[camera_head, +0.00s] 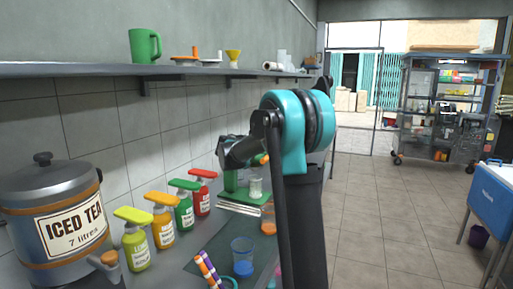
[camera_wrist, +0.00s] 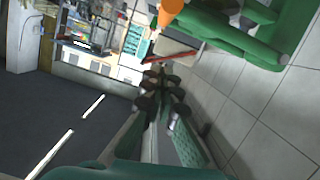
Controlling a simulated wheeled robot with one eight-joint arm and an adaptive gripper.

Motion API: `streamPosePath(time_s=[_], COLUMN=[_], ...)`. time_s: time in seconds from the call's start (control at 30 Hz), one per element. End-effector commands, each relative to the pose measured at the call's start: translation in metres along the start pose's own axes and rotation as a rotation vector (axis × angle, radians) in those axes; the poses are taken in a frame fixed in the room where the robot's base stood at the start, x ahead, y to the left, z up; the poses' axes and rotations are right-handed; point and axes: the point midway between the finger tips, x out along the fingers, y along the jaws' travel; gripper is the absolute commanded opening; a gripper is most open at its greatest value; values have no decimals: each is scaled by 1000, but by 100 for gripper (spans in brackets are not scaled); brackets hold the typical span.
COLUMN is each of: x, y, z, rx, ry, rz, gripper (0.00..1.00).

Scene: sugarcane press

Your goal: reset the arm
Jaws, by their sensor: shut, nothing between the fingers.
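My arm rises from the lower middle of the head view, with a teal joint and a dark link reaching left above the counter. In the wrist view my gripper (camera_wrist: 160,78) is shut and empty, its two fingers meeting at the tips. In the head view the fingers are mostly hidden behind my arm and cannot be made out clearly. A green object (camera_wrist: 255,40) fills the upper right of the wrist view, with an orange tip (camera_wrist: 170,12) beside it; I cannot tell how close they are to my fingers.
An iced tea urn (camera_head: 65,218) and several pump bottles, including a red one (camera_head: 201,195), stand along the wall. A clear cup (camera_head: 242,258) with blue contents is on the counter. A shelf (camera_head: 170,69) holds a green mug (camera_head: 146,45). The tiled floor (camera_head: 380,210) at right is open.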

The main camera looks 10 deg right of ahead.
Motion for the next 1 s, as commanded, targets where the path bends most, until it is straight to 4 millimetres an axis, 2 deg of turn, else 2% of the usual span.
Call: streamPosePath(time_s=[0.23, 0.37, 0.47, 0.57, 0.7, 0.87, 1.0], x=[-1, -12, -33, -62, -109, -172, -233], y=[3, 26, 58, 92, 130, 163, 183], z=[3, 28, 68, 119, 191, 272, 340], rx=[-2, -21, -54, -94, -150, -210, -255], ry=[-7, -71, -172, -295, -460, -628, -751], rz=[1, 8, 7, -12, -72, -185, -318], gripper=[0, 0, 0, 0, 0, 0, 0])
